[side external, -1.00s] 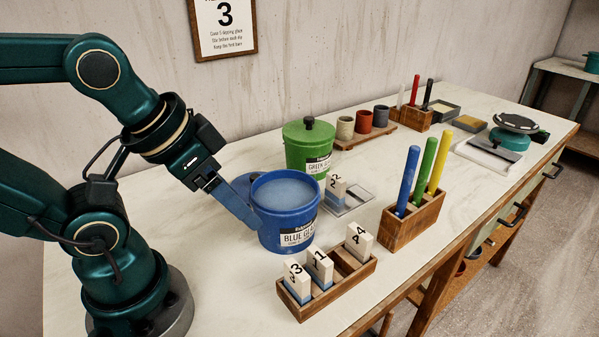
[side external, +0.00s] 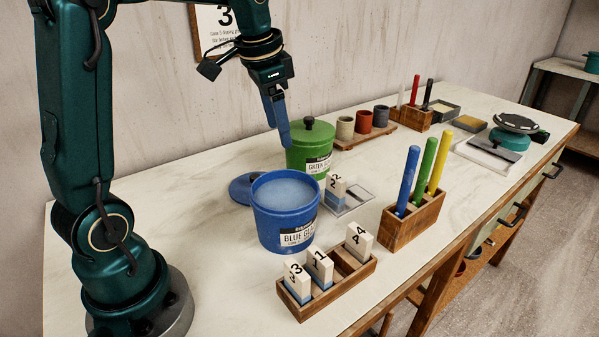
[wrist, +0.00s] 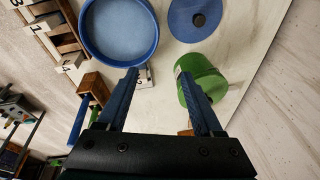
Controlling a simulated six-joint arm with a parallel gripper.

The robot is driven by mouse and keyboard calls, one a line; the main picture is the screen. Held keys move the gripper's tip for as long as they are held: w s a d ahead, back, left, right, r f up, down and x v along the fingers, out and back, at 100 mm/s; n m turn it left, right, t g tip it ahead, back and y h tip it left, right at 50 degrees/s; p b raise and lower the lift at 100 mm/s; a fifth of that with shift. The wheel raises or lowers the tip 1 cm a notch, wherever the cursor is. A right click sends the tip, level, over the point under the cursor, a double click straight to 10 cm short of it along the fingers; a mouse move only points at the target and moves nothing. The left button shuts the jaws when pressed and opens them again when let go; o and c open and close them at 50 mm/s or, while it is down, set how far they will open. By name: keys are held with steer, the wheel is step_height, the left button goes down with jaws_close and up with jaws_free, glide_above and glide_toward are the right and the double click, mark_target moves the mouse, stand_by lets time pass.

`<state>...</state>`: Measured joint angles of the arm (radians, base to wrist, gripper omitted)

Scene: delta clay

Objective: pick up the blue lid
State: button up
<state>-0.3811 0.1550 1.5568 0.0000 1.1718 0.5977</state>
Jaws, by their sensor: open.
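The blue lid (side external: 241,188) lies on the table behind and left of the open blue glaze bucket (side external: 284,222), partly hidden by it in the side view. In the wrist view the lid (wrist: 199,18) is a flat blue disc with a dark knob, at the top right beside the bucket (wrist: 119,32). My gripper (side external: 285,140) is raised above the table, in front of the green bucket (side external: 308,158) in the side view. In the wrist view its two blue fingers (wrist: 167,76) are apart with nothing held between them. The lid lies beyond the fingertips there.
A wooden rack (side external: 328,290) with numbered tiles stands in front of the blue bucket. A numbered tile (side external: 336,190) stands on a small tray behind it. A wooden holder (side external: 411,220) with coloured sticks is to the right. The table's left part is clear.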

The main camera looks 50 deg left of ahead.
steer(key=w+a+f+n+g, duration=0.1)
steer(key=w+a+f+g, duration=0.1)
steer(key=a+f, duration=0.5)
steer(key=n+h, duration=0.1)
glide_above(255, 176)
step_height(255, 176, down, 4)
steer(key=shift+w+d+r+g, duration=0.15)
steer(key=shift+g, duration=0.25)
steer(key=shift+f, duration=2.6)
jaws_close()
